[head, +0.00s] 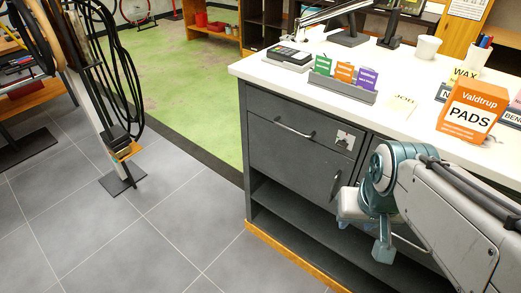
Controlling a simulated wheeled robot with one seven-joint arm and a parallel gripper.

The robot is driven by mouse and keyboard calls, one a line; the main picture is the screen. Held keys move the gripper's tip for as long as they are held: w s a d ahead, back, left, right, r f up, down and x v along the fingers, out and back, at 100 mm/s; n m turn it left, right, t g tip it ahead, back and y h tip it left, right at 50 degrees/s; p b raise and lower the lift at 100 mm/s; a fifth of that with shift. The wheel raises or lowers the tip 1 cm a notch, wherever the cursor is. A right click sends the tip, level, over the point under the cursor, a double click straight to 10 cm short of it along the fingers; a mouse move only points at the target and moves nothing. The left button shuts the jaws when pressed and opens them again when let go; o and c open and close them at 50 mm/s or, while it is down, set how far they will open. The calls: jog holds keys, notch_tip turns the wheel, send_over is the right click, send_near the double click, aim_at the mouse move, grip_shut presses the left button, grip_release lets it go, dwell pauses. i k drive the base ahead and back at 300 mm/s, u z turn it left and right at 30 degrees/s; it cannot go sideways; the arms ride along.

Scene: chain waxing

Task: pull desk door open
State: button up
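The desk (262,150) is dark grey with a white top. Its left part has a drawer front (290,150) with a silver bar handle (295,128), above an open shelf (290,208). A dark, upright oval handle (335,184) shows near the drawer's lower right corner. The desk front continues right of a vertical seam, where my arm covers most of it. A pale bar (408,243), perhaps a handle, shows partly below the arm. My gripper (364,235) hangs in front of this right part. Its fingers are hard to make out, and contact with the desk cannot be told.
On the desktop (405,122) are a card holder (345,88), an orange box (472,108), a white cup (428,47) and a small device (287,56). Tiled floor (165,215) left of the desk is clear.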

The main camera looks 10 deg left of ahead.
aim_at(319, 171)
jog(key=u, duration=2.65)
jog(key=k, duration=1.1)
jog(key=z, duration=1.35)
jog(key=i, duration=0.5)
jog(key=z, duration=0.05)
